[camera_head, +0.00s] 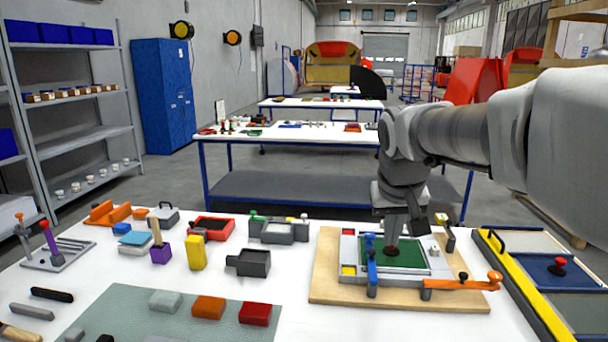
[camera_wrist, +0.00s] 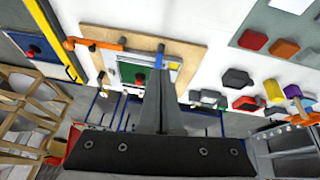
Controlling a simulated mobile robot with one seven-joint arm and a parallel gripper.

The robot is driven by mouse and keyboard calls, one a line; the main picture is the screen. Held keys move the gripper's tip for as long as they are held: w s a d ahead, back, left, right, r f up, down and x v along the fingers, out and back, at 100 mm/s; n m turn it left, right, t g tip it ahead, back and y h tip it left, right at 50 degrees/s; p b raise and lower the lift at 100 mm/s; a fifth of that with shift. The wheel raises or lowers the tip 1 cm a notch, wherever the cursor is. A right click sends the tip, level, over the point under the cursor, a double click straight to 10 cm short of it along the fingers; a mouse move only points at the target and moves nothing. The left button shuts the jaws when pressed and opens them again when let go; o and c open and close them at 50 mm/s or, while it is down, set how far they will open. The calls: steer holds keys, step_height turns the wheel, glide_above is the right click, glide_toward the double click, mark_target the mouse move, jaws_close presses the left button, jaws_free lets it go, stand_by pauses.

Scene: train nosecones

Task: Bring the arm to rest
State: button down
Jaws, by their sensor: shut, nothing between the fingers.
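My gripper (camera_head: 415,228) hangs from the arm at the right of the head view, fingers pointing down above the fixture (camera_head: 347,252) on its wooden base board (camera_head: 325,270). In the wrist view the fingers of my gripper (camera_wrist: 162,78) are together, with nothing between them. The fixture holds a green plate (camera_head: 410,262) with a dark red knob (camera_head: 392,251). The knob also shows in the wrist view (camera_wrist: 141,78), beside the fingers. My gripper and wrist hide part of the fixture's back edge. I cannot tell the exact gap above the plate.
A blue clamp (camera_head: 371,265) and an orange clamp (camera_head: 460,284) stand on the fixture. A yellow-edged panel (camera_head: 515,285) with a red knob lies right. Blocks, including a yellow one (camera_head: 196,252), and a grey-green mat (camera_head: 140,310) occupy the left. Another white table (camera_head: 300,133) stands behind.

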steer(key=s+f, duration=0.2)
steer(key=s, duration=0.9)
steer(key=s+a+f+y+p, duration=0.1)
steer(key=s+f, duration=0.1)
steer(key=s, duration=0.8)
steer(key=shift+s+a+n+t, duration=0.3)
steer(key=shift+s+t, duration=0.1)
steer(key=shift+f, duration=0.1)
